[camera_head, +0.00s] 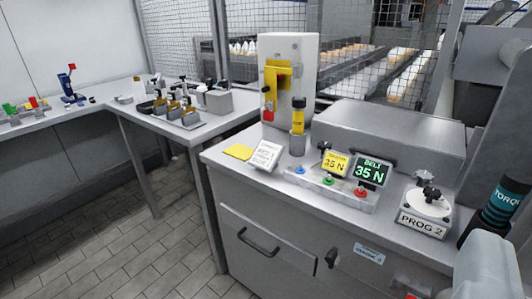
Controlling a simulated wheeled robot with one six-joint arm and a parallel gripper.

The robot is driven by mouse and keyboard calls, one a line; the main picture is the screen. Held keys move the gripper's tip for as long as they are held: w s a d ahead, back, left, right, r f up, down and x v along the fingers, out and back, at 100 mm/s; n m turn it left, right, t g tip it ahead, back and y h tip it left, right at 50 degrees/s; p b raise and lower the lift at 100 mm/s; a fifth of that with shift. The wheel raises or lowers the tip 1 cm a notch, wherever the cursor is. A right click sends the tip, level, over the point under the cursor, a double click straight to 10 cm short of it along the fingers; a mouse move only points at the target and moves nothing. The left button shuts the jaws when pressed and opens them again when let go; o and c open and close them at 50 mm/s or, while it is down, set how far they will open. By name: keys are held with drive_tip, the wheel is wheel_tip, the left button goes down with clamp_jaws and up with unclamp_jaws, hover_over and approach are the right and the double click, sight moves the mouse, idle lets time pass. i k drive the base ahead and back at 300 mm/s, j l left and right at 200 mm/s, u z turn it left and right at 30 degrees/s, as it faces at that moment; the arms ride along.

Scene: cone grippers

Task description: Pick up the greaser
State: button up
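A yellow cylinder with a black top (298,118) stands upright in a grey cup at the back of the grey cabinet top. It looks like the greaser, but no label on it is readable. Its lower end is hidden inside the cup. A dark cylinder with teal bands and partly cut-off lettering starting "TORQ" (497,208) stands at the right edge.
Behind the yellow cylinder stands a grey panel (305,50) with a yellow bracket. To its right are a display console (345,185), a grey box (395,130) and a "PROG 2" dial (428,203). A yellow note (238,152) and white card lie left. Benches with small parts stand far left.

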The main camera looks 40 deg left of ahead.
sight(298, 104)
drive_tip(key=i+l, duration=0.2)
drive_tip(key=i, duration=0.25)
drive_tip(key=i+l+u, duration=0.1)
drive_tip(key=i, duration=0.35)
drive_tip(key=i+l, duration=0.35)
drive_tip(key=i+j+u, duration=0.05)
